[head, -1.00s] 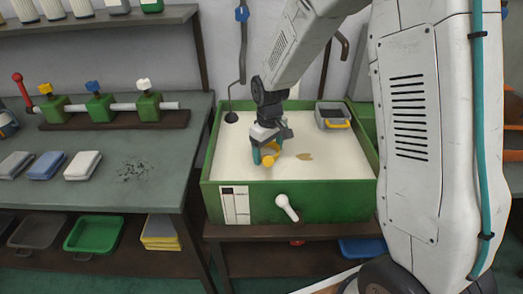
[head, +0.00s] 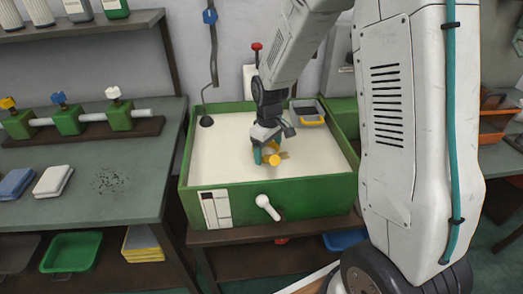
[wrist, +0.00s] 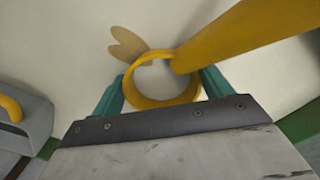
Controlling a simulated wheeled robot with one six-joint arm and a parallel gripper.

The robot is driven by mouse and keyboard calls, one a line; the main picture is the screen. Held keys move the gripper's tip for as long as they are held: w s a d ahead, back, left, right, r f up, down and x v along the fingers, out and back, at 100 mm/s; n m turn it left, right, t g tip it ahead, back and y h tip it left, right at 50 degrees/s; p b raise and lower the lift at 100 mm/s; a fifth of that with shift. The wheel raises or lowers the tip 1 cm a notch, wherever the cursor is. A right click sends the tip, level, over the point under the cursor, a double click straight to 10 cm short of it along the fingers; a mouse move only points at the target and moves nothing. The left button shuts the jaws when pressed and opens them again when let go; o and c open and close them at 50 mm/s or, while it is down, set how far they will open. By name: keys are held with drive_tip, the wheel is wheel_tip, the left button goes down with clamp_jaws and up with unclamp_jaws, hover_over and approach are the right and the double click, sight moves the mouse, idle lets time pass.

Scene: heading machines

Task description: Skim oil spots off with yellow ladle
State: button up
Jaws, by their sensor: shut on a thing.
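The ladle's thick yellow bar (wrist: 250,40) runs from the ring to the upper right. A tan-brown oil spot (wrist: 127,43) with two lobes lies just beyond the ring. In the head view the spot (head: 285,155) is partly hidden by the ladle. Whether the ladle touches the liquid I cannot tell.
A grey box with a yellow handle (head: 308,112) sits at the tank's back right corner; it also shows in the wrist view (wrist: 30,112). A white lever (head: 268,207) sticks out of the tank front. A workbench (head: 110,205) stands to the left.

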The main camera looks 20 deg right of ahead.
drive_tip(key=shift+s+d, duration=1.1)
drive_tip(key=shift+d, duration=2.3)
wheel_tip(320, 180, up, 12)
